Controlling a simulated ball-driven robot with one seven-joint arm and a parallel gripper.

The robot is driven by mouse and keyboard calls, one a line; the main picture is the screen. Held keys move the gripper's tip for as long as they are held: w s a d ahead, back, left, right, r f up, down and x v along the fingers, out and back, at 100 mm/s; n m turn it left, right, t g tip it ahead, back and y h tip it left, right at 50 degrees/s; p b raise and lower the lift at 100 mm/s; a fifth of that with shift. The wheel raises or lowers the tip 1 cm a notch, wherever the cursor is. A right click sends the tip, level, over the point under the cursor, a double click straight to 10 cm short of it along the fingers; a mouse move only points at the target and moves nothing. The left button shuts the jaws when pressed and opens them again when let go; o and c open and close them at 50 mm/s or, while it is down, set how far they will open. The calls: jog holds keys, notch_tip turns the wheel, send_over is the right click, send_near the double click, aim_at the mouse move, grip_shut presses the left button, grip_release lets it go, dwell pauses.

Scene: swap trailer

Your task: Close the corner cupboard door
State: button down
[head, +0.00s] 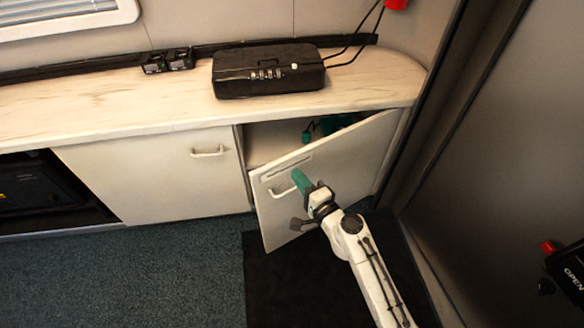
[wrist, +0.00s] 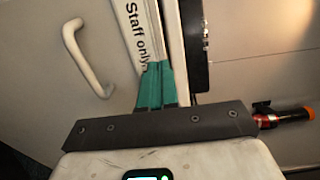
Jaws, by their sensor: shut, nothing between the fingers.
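The corner cupboard door (head: 340,165) is a pale panel standing ajar, swung out from the cupboard on its right side. It has a white handle (head: 284,190) and a narrow label above it. In the wrist view the handle (wrist: 85,60) is at the left, and the label (wrist: 138,32) reads "Staff only". My gripper (head: 298,176) has teal fingers and is at the door's outer face, just right of the handle and by the label. Its fingers (wrist: 158,80) are together and empty. I cannot tell whether they touch the door.
Inside the open cupboard (head: 268,140) are teal items (head: 330,124). A closed cupboard door (head: 150,175) is to the left. The worktop (head: 110,105) above holds a black case (head: 268,75) and small black devices (head: 168,61). A grey wall panel (head: 500,150) stands close on the right.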

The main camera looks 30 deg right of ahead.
aim_at(286, 162)
jog(key=shift+w+a, duration=0.15)
jog(key=shift+w, duration=1.85)
jog(key=shift+w, duration=0.35)
jog(key=w+b, duration=0.7)
jog(key=w, duration=0.7)
jog(key=shift+w, duration=0.25)
jog(key=shift+s, duration=0.1)
